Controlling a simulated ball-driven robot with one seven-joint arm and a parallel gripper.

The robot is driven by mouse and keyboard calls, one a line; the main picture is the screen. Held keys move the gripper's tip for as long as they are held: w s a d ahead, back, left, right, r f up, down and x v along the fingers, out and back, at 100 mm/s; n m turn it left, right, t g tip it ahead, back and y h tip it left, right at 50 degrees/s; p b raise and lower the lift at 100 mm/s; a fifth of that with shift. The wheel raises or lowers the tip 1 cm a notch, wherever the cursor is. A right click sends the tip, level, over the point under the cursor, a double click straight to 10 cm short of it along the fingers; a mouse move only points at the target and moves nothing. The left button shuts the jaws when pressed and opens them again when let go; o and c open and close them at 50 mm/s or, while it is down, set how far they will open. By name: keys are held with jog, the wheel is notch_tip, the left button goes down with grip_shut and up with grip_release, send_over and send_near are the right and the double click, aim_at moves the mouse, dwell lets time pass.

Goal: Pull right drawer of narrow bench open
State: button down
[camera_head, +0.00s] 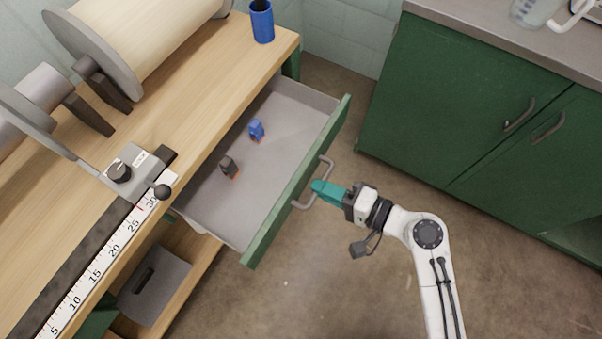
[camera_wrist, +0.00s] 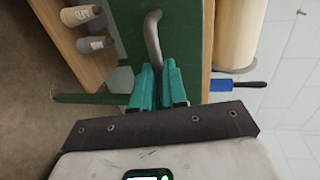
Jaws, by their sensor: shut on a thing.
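The right drawer (camera_head: 205,200) of the wooden bench (camera_head: 215,80) stands well open in the head view. Its green front (camera_head: 262,232) carries a grey bar handle (camera_head: 299,206). My gripper (camera_head: 318,187) has teal fingers shut on the handle near its middle. In the wrist view the teal fingers (camera_wrist: 158,84) close around the handle (camera_wrist: 153,35), with the green drawer front (camera_wrist: 183,30) behind it. The part of the handle between the fingers is hidden. Inside the drawer lie a small blue item (camera_head: 256,130) and a small dark item (camera_head: 229,167), each with some orange.
A green cabinet (camera_head: 470,110) stands at the right, with bare floor (camera_head: 370,130) between it and the drawer. A blue cup (camera_head: 262,22), a large roll (camera_head: 150,40) and a ruler (camera_head: 105,260) are on the bench.

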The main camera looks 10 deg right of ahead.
jog(key=shift+f+v, duration=0.2)
jog(key=shift+v, duration=0.7)
jog(key=shift+f+v, duration=0.2)
jog(key=shift+v, duration=0.75)
jog(key=shift+d, duration=0.1)
jog(key=c, duration=1.2)
grip_release()
jog(key=v, duration=1)
jog(key=shift+s+d, duration=0.25)
jog(key=shift+d, duration=0.05)
